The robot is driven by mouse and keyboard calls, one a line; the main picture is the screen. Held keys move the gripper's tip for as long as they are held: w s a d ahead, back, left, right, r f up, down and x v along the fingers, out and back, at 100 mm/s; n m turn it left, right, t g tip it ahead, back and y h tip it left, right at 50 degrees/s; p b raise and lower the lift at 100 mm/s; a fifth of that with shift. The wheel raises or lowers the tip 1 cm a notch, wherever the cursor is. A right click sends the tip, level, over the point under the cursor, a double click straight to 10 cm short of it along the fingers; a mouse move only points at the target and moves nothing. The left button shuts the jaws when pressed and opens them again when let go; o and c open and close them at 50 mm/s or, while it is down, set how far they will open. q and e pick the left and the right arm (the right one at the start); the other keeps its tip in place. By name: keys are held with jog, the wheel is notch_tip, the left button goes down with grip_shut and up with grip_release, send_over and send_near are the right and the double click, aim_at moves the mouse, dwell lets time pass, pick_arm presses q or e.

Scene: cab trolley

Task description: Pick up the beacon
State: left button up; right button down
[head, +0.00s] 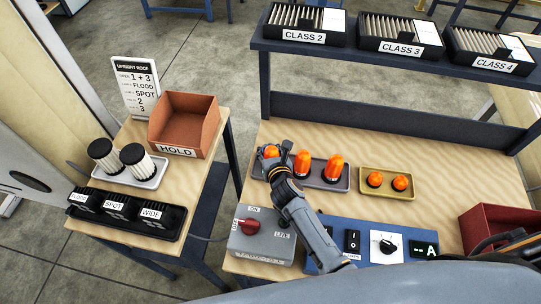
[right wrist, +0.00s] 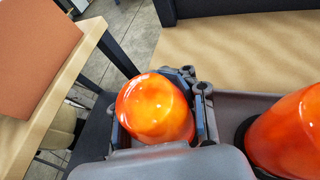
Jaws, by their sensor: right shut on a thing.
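Orange beacons with dark bases stand in a grey tray (head: 343,184) on the right-hand bench. My right gripper (head: 268,152) is at the tray's left end, shut on the leftmost beacon (head: 270,151). In the right wrist view this beacon (right wrist: 155,108) sits between the two fingers (right wrist: 160,100), its dome showing and its base hidden. The middle beacon (head: 303,163) and the right beacon (head: 334,167) stand beside it; a neighbouring beacon (right wrist: 288,132) shows in the wrist view. I cannot tell whether the held beacon is off the tray. My left gripper is not in view.
A yellow tray (head: 388,194) with two small orange lamps lies to the right. A grey switch box (head: 262,236) and blue control panel (head: 385,248) are in front. A HOLD bin (head: 183,124) stands on the left table. A shelf (head: 390,62) with CLASS boxes rises behind.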

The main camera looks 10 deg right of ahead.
aim_at(271, 151)
jog(key=shift+r, duration=0.1)
jog(key=shift+r, duration=0.45)
notch_tip(271, 151, up, 2)
jog(key=shift+s+r, duration=0.1)
jog(key=shift+r, duration=0.15)
jog(key=s+r, duration=0.4)
jog(key=shift+r, duration=0.3)
jog(key=b+v, duration=0.2)
jog(key=v, duration=0.9)
jog(key=shift+w+a+r, duration=0.2)
jog(key=shift+a+r, duration=0.1)
jog(key=shift+r, duration=0.1)
